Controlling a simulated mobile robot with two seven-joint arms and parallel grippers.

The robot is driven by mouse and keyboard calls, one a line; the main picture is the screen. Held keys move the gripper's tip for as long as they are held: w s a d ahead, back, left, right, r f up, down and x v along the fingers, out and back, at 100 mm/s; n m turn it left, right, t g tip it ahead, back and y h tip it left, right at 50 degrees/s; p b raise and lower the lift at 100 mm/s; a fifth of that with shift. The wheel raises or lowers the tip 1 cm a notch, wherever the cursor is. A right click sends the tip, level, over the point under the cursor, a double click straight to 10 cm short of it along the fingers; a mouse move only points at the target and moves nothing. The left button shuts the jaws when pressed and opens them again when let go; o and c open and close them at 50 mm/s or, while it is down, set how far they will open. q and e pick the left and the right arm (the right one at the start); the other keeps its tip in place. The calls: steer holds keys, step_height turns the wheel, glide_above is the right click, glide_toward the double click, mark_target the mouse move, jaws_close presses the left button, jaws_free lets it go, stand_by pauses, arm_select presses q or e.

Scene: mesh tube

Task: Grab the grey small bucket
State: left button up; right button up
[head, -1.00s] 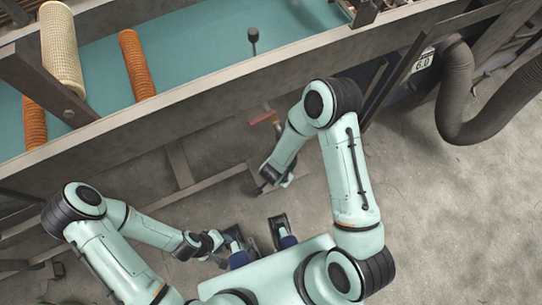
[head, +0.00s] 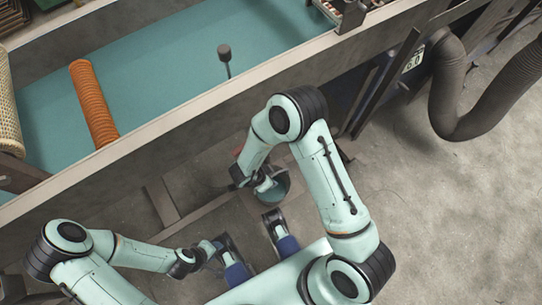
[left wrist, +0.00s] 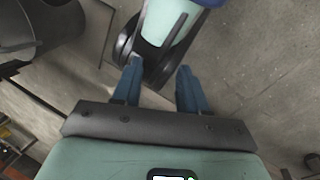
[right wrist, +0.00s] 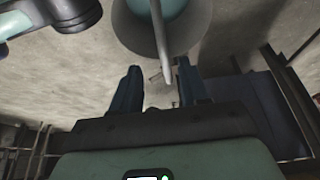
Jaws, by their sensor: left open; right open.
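The small grey bucket (head: 277,193) stands on the floor in front of the long trough, partly hidden by my right arm; a teal inside shows. My right gripper (head: 250,180) is beside and above it. In the right wrist view the bucket (right wrist: 190,40) is at the top centre, and a pale thin bar, perhaps its handle, reaches down towards my open, empty right gripper (right wrist: 159,72). My left gripper (left wrist: 160,75) is open and empty, low near my base. A dark grey bucket-like shape (left wrist: 55,50) shows at the upper left of the left wrist view.
The trough with a teal bed (head: 160,65) runs across the back; an orange roll (head: 94,102) and a mesh tube (head: 8,115) lie on it. A thick grey hose (head: 455,90) hangs at the right. The floor at right (head: 440,220) is clear.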

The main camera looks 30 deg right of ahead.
mark_target(273, 176)
arm_select(q)
steer(key=shift+t+y, duration=0.3)
steer(key=shift+t, duration=0.3)
steer(key=w+f, duration=0.1)
steer(key=w+a+b, duration=0.1)
steer(key=w+f+b, duration=0.1)
steer(key=shift+w+a+f, duration=0.2)
steer(key=shift+a+f, duration=0.1)
arm_select(e)
steer(key=x, duration=0.5)
steer(key=shift+w+d, duration=0.3)
steer(key=shift+w, duration=0.1)
jaws_close()
